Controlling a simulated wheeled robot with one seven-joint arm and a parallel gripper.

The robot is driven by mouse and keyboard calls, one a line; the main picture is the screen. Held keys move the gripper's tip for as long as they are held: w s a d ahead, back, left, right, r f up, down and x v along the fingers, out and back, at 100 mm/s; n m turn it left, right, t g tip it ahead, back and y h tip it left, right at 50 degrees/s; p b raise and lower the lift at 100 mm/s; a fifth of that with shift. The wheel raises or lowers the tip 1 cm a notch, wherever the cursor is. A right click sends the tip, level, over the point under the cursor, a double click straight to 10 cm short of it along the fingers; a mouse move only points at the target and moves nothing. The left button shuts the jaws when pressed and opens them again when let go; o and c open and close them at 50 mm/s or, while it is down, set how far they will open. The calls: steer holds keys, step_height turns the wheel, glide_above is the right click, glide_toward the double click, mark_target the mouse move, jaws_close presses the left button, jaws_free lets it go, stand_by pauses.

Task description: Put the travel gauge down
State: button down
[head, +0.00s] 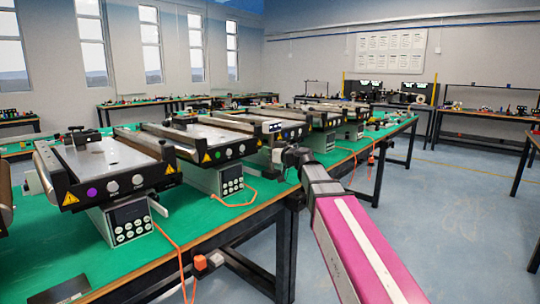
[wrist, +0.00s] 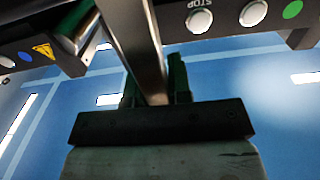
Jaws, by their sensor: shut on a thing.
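A grey metal bar, which I take to be the travel gauge (wrist: 135,40), stands between the dark fingers of my gripper (wrist: 155,92) in the wrist view. The gripper is shut on its lower end. The bar runs up past the top edge of the wrist view, so its far end is hidden. In the head view my gripper (head: 284,156) is at the front edge of the long green-topped table (head: 200,215), beside the conveyors. The gauge is too small to make out there.
A conveyor's dark front panel with a STOP button (wrist: 199,20) and a warning triangle (wrist: 43,50) crosses the top of the wrist view. Several mini conveyors (head: 112,165) line the table, with control boxes (head: 128,222) and orange cables. Bare green surface lies at the front left.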

steer(key=shift+s+r, duration=0.35)
steer(key=shift+s, duration=0.2)
steer(key=w+d+m+t+h, duration=0.3)
steer(key=d+m+h, duration=0.2)
steer(key=d, duration=0.7)
steer(key=w+d+m+t+h, duration=0.4)
steer(key=d+h, duration=0.5)
steer(key=d, duration=0.4)
steer(key=shift+d+r+m, duration=0.15)
steer(key=shift+d+m, duration=0.05)
steer(key=shift+m, duration=0.5)
